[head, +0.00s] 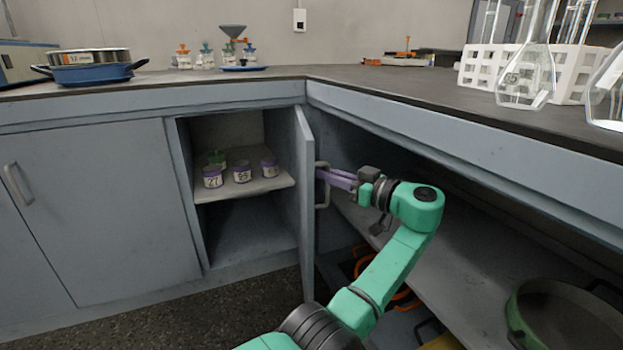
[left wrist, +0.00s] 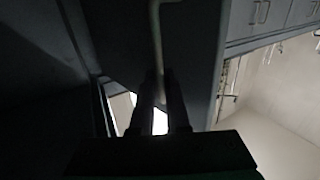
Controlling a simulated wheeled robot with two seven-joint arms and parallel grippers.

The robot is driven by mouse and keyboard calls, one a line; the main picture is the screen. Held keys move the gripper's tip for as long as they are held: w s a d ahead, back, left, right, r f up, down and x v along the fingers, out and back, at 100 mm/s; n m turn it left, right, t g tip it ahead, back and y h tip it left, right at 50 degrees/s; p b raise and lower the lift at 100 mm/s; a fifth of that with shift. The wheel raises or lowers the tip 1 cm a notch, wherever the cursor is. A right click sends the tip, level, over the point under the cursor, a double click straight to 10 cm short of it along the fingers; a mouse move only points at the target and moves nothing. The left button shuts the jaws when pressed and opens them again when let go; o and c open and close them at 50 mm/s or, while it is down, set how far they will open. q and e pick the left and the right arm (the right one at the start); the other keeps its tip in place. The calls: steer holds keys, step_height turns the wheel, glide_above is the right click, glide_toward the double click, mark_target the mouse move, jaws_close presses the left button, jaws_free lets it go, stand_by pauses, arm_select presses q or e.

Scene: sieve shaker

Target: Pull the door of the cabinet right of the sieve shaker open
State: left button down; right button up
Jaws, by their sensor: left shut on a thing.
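The grey cabinet door (head: 305,190) stands swung well out from its frame, seen nearly edge-on in the head view. Its grey bar handle (head: 322,186) is on the door's right-facing side. My left gripper (head: 326,175) has its purple fingers shut on this handle. In the dark left wrist view the handle (left wrist: 156,35) runs down to between the fingers of my left gripper (left wrist: 160,98), against the door face (left wrist: 190,50). Inside the open cabinet, a shelf (head: 250,187) holds several small labelled jars (head: 242,172). My right gripper is not in view.
A closed cabinet door (head: 100,200) is at the left. The worktop (head: 400,78) runs above, with a sieve in a blue pan (head: 90,72) and a glass flask (head: 525,80). Under the right counter, a lower shelf (head: 440,270) and a green pan (head: 565,315) lie near my arm.

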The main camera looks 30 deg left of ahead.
arm_select(q)
steer(key=shift+w+d, duration=0.65)
steer(key=shift+w, duration=0.15)
steer(key=c, duration=1.2)
jaws_free()
